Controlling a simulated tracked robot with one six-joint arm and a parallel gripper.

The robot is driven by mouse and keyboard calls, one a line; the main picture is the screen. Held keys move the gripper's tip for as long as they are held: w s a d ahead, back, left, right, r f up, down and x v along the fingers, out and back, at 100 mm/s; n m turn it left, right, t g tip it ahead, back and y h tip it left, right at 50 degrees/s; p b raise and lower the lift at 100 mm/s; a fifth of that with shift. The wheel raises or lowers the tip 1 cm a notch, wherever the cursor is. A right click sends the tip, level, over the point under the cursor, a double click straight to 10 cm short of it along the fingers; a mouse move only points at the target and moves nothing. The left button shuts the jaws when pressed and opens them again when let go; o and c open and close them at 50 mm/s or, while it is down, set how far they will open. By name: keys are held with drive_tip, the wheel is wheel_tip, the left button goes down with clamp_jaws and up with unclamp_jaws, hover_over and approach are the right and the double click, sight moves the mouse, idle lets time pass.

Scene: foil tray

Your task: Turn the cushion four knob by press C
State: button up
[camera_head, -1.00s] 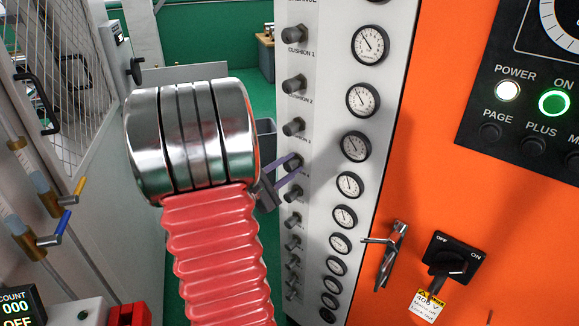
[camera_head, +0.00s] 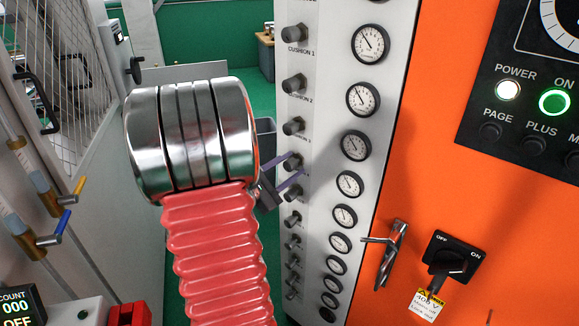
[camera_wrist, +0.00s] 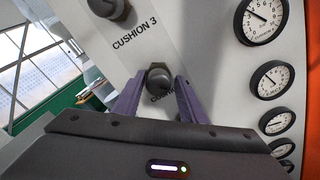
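The cushion four knob (camera_wrist: 160,78) is a dark grey round knob on the pale panel of press C. Its label below is partly hidden by my gripper. In the head view the knob (camera_head: 292,162) is fourth from the top of the knob column. My gripper (camera_wrist: 158,80) has two purple fingers, one on each side of the knob, with a visible gap at the left finger. It looks open. In the head view my gripper (camera_head: 294,164) reaches the panel from the left, partly hidden behind my arm.
The cushion 3 knob (camera_wrist: 104,6) is just above, and smaller knobs (camera_head: 293,221) run below. A column of gauges (camera_head: 356,145) is right of the knobs. A handle (camera_head: 390,255) and a rotary switch (camera_head: 445,262) are on the orange cabinet.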

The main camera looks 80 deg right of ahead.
drive_tip(key=shift+o, duration=0.5)
drive_tip(key=shift+r, duration=0.1)
drive_tip(key=shift+w, duration=0.1)
drive_tip(key=shift+w+a, duration=0.3)
drive_tip(key=shift+a, duration=0.3)
drive_tip(key=v, duration=1.2)
drive_tip(key=shift+w+a, duration=0.15)
drive_tip(key=n, duration=0.7)
drive_tip(key=shift+a+r+n, duration=0.3)
drive_tip(key=shift+d, duration=0.1)
